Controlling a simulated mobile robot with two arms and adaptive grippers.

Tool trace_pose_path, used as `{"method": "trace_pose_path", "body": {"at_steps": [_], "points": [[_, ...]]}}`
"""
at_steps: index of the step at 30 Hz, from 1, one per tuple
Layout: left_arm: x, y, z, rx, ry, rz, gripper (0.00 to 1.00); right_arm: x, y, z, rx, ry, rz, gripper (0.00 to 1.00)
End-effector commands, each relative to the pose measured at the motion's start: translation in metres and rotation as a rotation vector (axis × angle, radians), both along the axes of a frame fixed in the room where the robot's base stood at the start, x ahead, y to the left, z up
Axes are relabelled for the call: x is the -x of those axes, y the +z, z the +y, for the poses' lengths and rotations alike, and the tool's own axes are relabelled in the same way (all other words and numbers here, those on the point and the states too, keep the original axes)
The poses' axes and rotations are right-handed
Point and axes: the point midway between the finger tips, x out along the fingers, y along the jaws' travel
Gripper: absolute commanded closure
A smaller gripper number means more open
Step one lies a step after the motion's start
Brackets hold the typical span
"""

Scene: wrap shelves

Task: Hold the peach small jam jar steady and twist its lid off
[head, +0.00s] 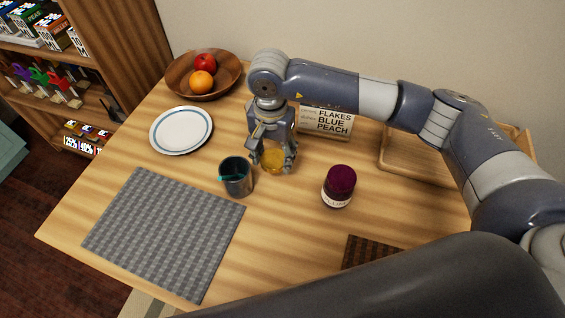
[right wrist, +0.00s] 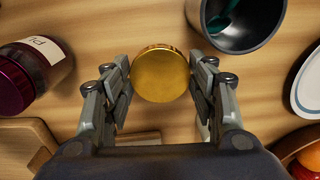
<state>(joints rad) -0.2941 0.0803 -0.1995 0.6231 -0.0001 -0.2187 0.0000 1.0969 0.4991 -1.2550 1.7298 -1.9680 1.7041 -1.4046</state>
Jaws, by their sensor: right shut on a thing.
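The peach small jam jar (head: 272,160) stands on the table, a small amber jar with a gold lid (right wrist: 160,74). My right gripper (head: 273,165) reaches down over it from above, shut on it with one finger on each side. In the right wrist view the round lid sits between the fingertips (right wrist: 162,76). The jar's body is mostly hidden by the fingers and lid, so I cannot tell how high on the jar they grip. My left gripper is not in view.
A dark cup (head: 236,180) with a teal thing in it stands close to the left. A purple-lidded jar (head: 339,187) stands to the right. A sign (head: 325,122) reads FLAKES BLUE PEACH. A plate (head: 181,130), fruit bowl (head: 180,75), grey mat (head: 165,235) and wooden tray (head: 405,160) surround them.

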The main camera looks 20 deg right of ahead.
Motion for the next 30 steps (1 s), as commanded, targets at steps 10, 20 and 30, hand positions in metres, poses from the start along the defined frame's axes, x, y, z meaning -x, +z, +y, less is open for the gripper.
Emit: {"method": "trace_pose_path", "body": {"at_steps": [10,20,30], "points": [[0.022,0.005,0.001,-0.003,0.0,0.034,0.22,0.001,-0.035,0.0,0.0,0.001,0.001,0.76],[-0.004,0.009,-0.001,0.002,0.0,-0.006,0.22,-0.001,-0.057,0.0,-0.002,0.001,-0.003,0.76],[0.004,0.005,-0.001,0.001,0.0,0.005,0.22,0.0,-0.059,0.0,-0.001,0.001,-0.003,0.27]]}}
